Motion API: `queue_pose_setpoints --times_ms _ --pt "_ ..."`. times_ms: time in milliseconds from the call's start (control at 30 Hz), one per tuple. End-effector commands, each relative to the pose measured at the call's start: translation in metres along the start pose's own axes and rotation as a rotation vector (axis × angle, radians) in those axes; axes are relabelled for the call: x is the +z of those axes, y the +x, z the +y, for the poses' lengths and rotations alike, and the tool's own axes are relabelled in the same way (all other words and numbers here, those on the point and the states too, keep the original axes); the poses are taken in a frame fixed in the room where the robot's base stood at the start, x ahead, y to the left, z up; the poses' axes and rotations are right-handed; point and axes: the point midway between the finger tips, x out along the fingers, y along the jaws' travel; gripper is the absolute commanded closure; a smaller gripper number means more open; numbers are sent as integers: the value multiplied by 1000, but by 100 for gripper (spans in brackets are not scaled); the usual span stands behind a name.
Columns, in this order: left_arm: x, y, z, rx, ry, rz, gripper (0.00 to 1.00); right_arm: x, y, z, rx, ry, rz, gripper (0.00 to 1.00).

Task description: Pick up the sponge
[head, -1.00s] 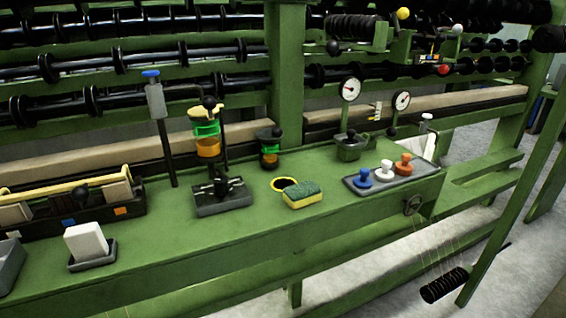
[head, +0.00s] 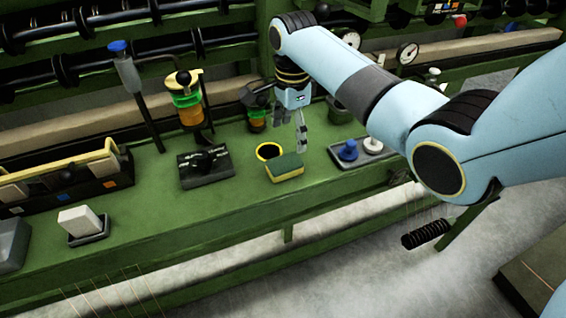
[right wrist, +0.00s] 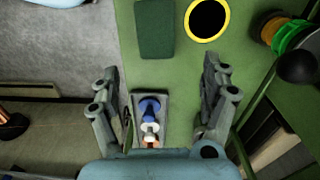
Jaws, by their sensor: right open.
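The sponge (head: 285,168), yellow with a green top, lies flat on the green bench near its front edge. In the right wrist view its dark green top (right wrist: 155,28) shows beyond the fingertips. My right gripper (head: 300,143) hangs above the bench, just behind and right of the sponge, apart from it. In the right wrist view its fingers (right wrist: 160,66) are spread with nothing held between them. My left gripper is not in view.
A yellow-rimmed black hole (head: 269,151) is right behind the sponge. A tray (head: 341,158) with blue and white knobs stands to the right, partly hidden by my arm. A dark block (head: 205,167) stands left.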

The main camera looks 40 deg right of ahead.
Motion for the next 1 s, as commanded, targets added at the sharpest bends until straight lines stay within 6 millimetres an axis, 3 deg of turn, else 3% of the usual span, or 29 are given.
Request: queue_pose_setpoints --times_ms 133,367,633,933,1000 --pt "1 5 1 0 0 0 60 0 29 2 4 0 0 20" --pt "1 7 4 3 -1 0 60 1 49 2 2 -2 0 20" --pt "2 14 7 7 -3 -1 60 4 90 5 1 -4 0 20" --pt "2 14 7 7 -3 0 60 3 96 5 -1 -5 0 20" --pt "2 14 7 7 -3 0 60 3 96 5 -1 -5 0 27"
